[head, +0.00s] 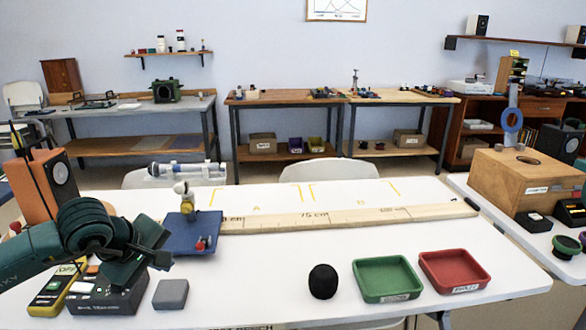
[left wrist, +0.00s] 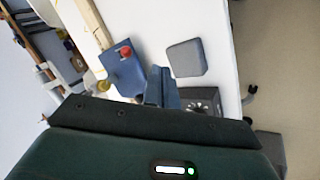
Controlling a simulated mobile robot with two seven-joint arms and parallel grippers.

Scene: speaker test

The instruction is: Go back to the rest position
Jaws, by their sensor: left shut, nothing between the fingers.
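My left gripper (head: 158,257) is in the head view at the lower left, at the end of its dark green arm. It is over the left part of the white table, above a dark box. In the left wrist view its fingers (left wrist: 162,86) are together with nothing between them. The dark box (left wrist: 203,101) is partly hidden by my wrist there. A grey block (head: 171,294) lies on the table to the right of the gripper; it also shows in the left wrist view (left wrist: 186,58). My right gripper is not in view.
A blue stand (head: 190,236) with a red knob is close behind the gripper. An orange speaker (head: 43,187) and a yellow-black meter (head: 52,292) are at the left. A black foam ball (head: 323,281), green tray (head: 388,296) and red tray (head: 455,286) stand right. The middle is clear.

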